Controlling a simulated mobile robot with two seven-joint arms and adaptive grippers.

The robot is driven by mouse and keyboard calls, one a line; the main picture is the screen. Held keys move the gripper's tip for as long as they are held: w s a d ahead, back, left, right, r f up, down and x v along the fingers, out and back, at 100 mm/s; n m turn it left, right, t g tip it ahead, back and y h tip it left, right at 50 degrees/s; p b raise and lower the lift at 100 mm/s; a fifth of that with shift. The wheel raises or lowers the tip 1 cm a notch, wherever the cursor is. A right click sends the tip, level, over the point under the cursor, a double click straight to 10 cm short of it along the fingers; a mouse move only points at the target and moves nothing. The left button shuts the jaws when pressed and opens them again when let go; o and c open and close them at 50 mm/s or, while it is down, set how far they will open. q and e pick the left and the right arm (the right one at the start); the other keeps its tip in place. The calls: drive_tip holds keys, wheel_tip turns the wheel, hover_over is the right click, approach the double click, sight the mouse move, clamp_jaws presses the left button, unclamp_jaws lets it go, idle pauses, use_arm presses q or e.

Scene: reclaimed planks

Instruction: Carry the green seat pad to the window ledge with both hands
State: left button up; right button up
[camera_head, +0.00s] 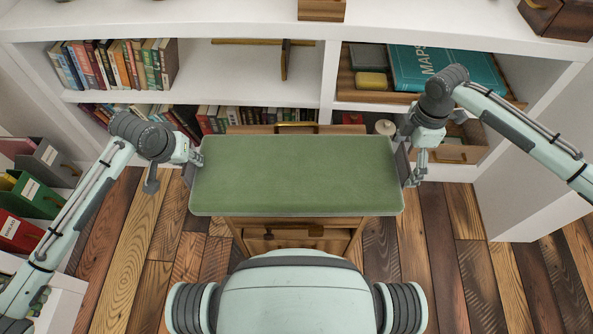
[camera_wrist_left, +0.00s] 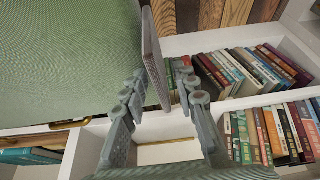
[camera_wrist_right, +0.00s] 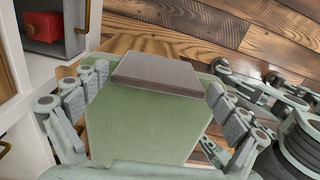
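The green seat pad (camera_head: 295,175) lies level, over or on a wooden drawer unit; I cannot tell if they touch. It has a grey upright tab at each short end. My left gripper (camera_head: 192,158) is at the left end. In the left wrist view, the left tab (camera_wrist_left: 154,55) stands between its parted fingers (camera_wrist_left: 163,82). My right gripper (camera_head: 408,170) is at the right end. In the right wrist view, its fingers (camera_wrist_right: 155,85) are wide apart, with the right tab (camera_wrist_right: 160,73) between them. No window is seen, so I cannot identify the ledge.
The wooden drawer unit (camera_head: 298,238) stands under the pad. A white bookcase (camera_head: 240,96) behind holds books and a teal MAPS box (camera_head: 445,68). Its white top (camera_head: 150,18) carries wooden boxes. Coloured files (camera_head: 35,195) stand at left. Plank floor (camera_head: 440,260) is clear at right.

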use_arm(q)
drive_tip(key=c, duration=0.5)
use_arm(e)
drive_tip(key=c, duration=0.5)
use_arm(q)
clamp_jaws()
use_arm(e)
drive_tip(key=c, duration=1)
